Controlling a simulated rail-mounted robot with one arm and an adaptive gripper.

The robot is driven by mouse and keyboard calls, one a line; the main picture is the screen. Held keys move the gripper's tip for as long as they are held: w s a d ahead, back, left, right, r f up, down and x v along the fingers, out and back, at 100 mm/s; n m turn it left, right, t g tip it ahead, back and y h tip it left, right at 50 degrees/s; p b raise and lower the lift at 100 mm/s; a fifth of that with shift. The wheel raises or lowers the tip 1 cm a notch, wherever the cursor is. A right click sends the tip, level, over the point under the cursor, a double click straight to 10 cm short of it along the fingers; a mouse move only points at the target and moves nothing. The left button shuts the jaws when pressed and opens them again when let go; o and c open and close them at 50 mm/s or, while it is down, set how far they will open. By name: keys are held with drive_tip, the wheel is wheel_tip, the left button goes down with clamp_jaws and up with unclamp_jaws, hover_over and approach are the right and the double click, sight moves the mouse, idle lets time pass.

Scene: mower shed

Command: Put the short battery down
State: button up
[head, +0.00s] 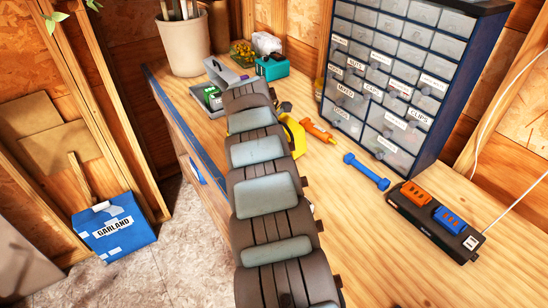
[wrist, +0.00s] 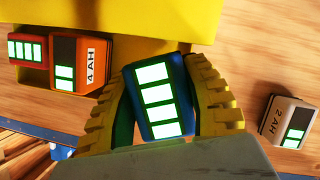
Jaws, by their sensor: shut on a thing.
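In the wrist view my gripper (wrist: 168,100), with ribbed yellow fingers, is shut on a blue battery (wrist: 158,98). Its dark top has several lit green bars. An orange battery (wrist: 80,65) marked 4 AH is to the left, with a red one (wrist: 27,48) beyond it. A grey battery (wrist: 288,122) marked 2 AH lies apart on the right. I cannot tell which is the short one by comparing lengths, nor whether the held battery touches the surface under it. In the head view my arm hides the gripper's grasp.
A yellow thing (wrist: 140,25) lies across the top of the wrist view. In the head view, a black charger strip (head: 460,243) holds orange and blue blocks, near a blue tool (head: 366,171) and a drawer cabinet (head: 395,75). The bench (head: 375,265) is bare in front.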

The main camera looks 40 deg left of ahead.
drive_tip(key=shift+w+a+f, duration=0.45)
drive_tip(key=shift+f, duration=0.2)
drive_tip(key=shift+w+a+f, duration=0.45)
drive_tip(key=shift+f, duration=0.2)
drive_tip(key=shift+a+f, duration=0.1)
drive_tip(key=shift+f, duration=0.05)
wheel_tip(320, 180, down, 4)
drive_tip(key=shift+r, duration=0.25)
drive_tip(key=shift+w, duration=0.15)
drive_tip(key=shift+f, duration=0.15)
drive_tip(key=o, duration=0.9)
